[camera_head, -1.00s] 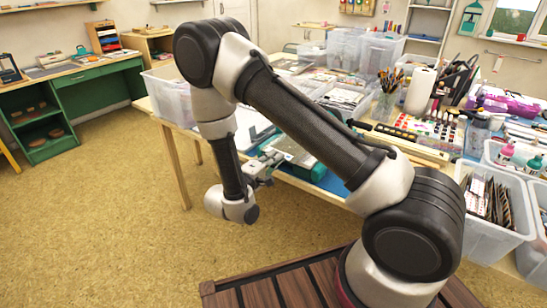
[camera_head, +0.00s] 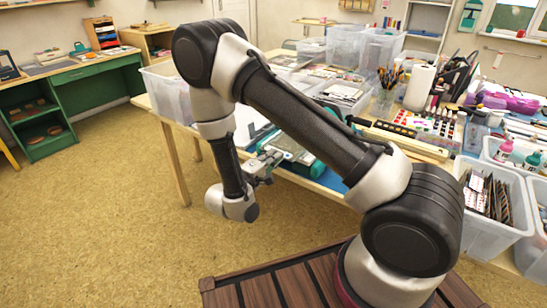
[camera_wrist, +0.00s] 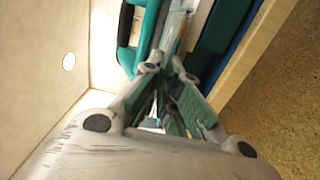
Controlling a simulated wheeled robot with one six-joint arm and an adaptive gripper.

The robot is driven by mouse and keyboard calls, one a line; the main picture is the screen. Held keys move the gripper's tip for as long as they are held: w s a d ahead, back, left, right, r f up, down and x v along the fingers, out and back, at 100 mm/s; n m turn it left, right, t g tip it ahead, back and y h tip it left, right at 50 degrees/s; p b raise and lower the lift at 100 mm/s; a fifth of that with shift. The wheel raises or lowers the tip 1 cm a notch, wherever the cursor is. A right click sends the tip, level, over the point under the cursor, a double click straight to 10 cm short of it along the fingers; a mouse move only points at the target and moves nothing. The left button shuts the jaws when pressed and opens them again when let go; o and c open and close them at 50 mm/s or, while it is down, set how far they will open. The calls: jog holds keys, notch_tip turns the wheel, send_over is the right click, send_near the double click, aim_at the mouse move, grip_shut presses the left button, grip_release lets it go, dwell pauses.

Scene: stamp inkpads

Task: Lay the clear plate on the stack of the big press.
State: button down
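The big press (camera_head: 314,168) is green with a greyish flat top and stands at the near table edge, partly behind my arm. It also shows as dark green parts in the wrist view (camera_wrist: 222,25). My gripper (camera_head: 270,160) is beside its left end, pointing in over the table edge. In the wrist view my gripper (camera_wrist: 167,68) has its fingertips close together on a thin, pale strip, which looks like the clear plate (camera_wrist: 174,30) seen nearly edge-on. The stack is not clearly visible, and I cannot tell whether the plate touches it.
A paint set (camera_head: 436,130) and a brush cup (camera_head: 384,100) are right of my arm. More bins (camera_head: 498,235) stand at the right. The floor (camera_head: 110,220) at left is open.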

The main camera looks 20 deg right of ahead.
jog(key=shift+f, duration=0.35)
dwell(0.3)
jog(key=c, duration=1.6)
grip_release()
jog(key=shift+o, duration=0.2)
jog(key=shift+v, duration=2.5)
